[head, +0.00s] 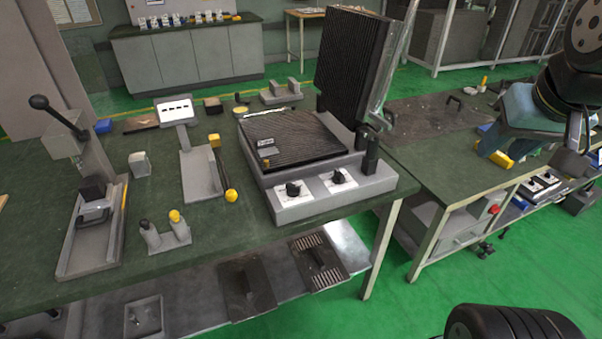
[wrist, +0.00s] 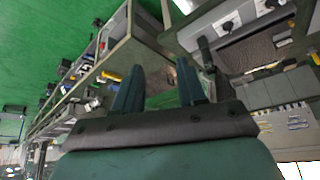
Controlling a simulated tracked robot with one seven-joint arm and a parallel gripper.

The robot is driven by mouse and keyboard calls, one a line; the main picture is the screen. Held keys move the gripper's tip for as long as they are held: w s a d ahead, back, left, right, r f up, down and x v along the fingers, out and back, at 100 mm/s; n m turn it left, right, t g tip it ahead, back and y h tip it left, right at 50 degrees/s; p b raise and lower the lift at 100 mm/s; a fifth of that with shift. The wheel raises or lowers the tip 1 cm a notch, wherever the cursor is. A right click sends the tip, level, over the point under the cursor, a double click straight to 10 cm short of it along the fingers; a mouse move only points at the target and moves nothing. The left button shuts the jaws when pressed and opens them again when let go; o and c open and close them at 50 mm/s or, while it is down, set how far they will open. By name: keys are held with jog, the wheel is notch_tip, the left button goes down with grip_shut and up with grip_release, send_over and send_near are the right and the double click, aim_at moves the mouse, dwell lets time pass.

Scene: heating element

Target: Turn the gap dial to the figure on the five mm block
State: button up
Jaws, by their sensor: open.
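The press (head: 322,197) stands on the green bench with its ribbed lid raised. Its front panel carries two black dials on white plates, a left dial (head: 293,189) and a right dial (head: 338,177). I cannot read which is the gap dial or where either points. A small labelled block (head: 266,147) lies on the ribbed lower plate; its figure is too small to read. My gripper (wrist: 160,90) is open and empty in the wrist view, its fingers apart. The press front shows upside down beyond it (wrist: 238,30). In the head view my arm is at the upper right, away from the dials.
A lever press (head: 95,220) stands at the left. The space before the dials looks clear.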

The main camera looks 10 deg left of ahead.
jog(key=w+a+f+m, duration=0.2)
jog(key=w+a+m, duration=0.3)
jog(key=w+a, duration=0.2)
jog(key=m+g+y, duration=0.4)
jog(key=m+g, duration=0.1)
jog(key=m, duration=1.1)
send_near(294, 184)
jog(key=x, duration=0.9)
jog(key=c, duration=0.7)
jog(key=shift+d+r+t, duration=0.1)
jog(key=shift+t, duration=0.2)
grip_shut()
jog(key=shift+d, duration=0.1)
